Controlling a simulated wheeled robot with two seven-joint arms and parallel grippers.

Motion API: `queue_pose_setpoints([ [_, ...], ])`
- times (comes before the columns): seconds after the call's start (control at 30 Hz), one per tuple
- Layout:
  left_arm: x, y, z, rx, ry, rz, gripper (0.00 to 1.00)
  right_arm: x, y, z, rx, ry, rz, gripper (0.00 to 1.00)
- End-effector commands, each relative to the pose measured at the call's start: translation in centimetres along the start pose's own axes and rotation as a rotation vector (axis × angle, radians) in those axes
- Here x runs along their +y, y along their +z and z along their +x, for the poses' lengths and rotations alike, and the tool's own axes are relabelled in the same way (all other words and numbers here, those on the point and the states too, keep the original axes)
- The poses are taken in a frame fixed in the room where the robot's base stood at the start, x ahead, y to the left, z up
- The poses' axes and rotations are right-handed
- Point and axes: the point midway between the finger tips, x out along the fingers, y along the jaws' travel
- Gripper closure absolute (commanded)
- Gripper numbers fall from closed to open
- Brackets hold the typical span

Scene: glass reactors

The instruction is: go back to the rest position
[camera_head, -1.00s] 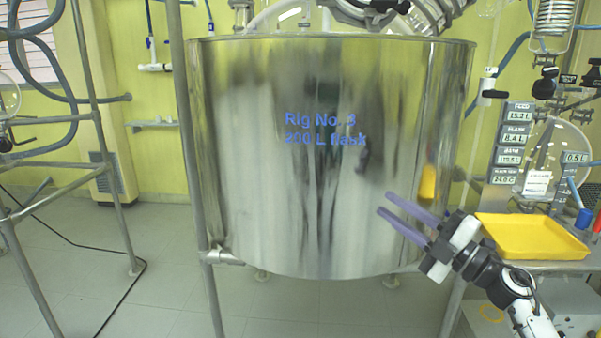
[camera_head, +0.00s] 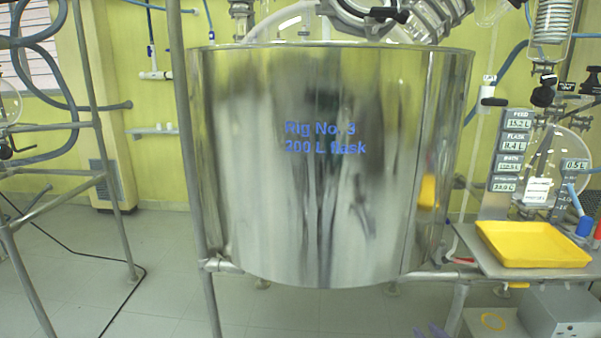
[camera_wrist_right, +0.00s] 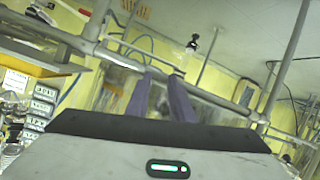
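My right gripper (camera_head: 432,331) shows only as two purple fingertips at the bottom edge of the head view, below the big steel vessel. In the right wrist view its two purple fingers (camera_wrist_right: 161,88) stand apart with nothing seen between them, so it is open. The rest of my right arm is out of the head view. My left gripper is in neither view.
A large steel vessel (camera_head: 320,200) marked Rig No. 3 fills the middle, on a pipe frame (camera_head: 187,120). At right a bench holds a yellow tray (camera_head: 530,245) and readout panels (camera_head: 510,150). A grey box (camera_head: 566,312) stands below. Floor (camera_head: 150,270) is open at left.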

Motion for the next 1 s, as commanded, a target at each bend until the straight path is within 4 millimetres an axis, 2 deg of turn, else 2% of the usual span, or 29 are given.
queue_pose_setpoints([
  [0.03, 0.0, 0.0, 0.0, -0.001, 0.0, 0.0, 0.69, -2.7, 3.3, -1.7, -0.04, -0.038, 0.012, 0.79],
  [0.17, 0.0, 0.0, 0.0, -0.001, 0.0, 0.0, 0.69, -8.2, 9.9, -6.7, -0.127, -0.117, 0.047, 0.79],
  [0.2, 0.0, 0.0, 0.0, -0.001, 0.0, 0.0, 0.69, -9.9, 11.7, -8.6, -0.155, -0.14, 0.061, 0.79],
  [0.3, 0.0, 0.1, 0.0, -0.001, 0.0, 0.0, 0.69, -13.6, 15.7, -13.4, -0.224, -0.194, 0.1, 0.79],
  [0.4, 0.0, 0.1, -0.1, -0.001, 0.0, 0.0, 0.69, -16.4, 18.5, -18.0, -0.285, -0.233, 0.141, 0.79],
  [0.5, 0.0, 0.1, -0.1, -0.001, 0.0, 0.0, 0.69, -18.2, 20.1, -21.5, -0.33, -0.259, 0.172, 0.79],
  [0.63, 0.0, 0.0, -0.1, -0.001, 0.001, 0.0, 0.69, -19.3, 21.1, -23.8, -0.36, -0.274, 0.195, 0.79],
  [1.0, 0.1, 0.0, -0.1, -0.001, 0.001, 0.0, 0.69, -19.5, 21.2, -24.2, -0.366, -0.277, 0.199, 0.79],
])
